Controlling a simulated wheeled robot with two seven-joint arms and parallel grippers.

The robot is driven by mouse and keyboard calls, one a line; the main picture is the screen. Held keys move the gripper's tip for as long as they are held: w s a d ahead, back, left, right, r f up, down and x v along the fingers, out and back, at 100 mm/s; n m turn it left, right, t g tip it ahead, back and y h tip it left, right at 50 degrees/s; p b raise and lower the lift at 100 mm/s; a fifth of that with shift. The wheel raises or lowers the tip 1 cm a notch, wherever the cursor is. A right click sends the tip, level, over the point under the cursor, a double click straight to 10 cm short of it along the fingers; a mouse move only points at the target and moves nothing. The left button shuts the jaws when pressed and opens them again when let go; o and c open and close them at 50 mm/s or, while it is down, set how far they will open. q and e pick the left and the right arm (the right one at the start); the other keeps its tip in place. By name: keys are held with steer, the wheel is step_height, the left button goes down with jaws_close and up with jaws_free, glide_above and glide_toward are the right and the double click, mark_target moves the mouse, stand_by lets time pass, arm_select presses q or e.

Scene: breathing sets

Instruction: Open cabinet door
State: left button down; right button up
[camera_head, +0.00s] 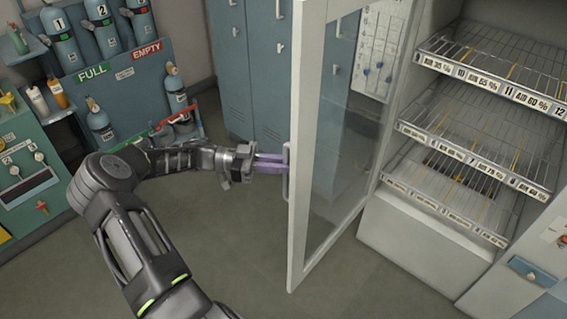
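The cabinet door (303,120) is a white-framed glass door, swung well out from the white cabinet (405,235) on the right. My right gripper is not in view.
Blue lockers (228,70) stand behind the door. A blue rack (130,85) with several gas cylinders is at the upper left, beside a green panel (25,170). A blue-handled drawer unit (525,275) is at lower right. The grey floor (245,250) around the door is clear.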

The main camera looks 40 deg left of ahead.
arm_select(q)
steer(key=c, duration=1.4)
jaws_free()
steer(key=shift+w+d, duration=0.1)
steer(key=shift+w, duration=0.2)
steer(key=shift+s, duration=0.1)
steer(key=shift+r, duration=0.1)
steer(key=shift+r, duration=0.2)
step_height(320, 180, up, 10)
steer(key=shift+f+b, duration=0.2)
steer(key=shift+b, duration=0.35)
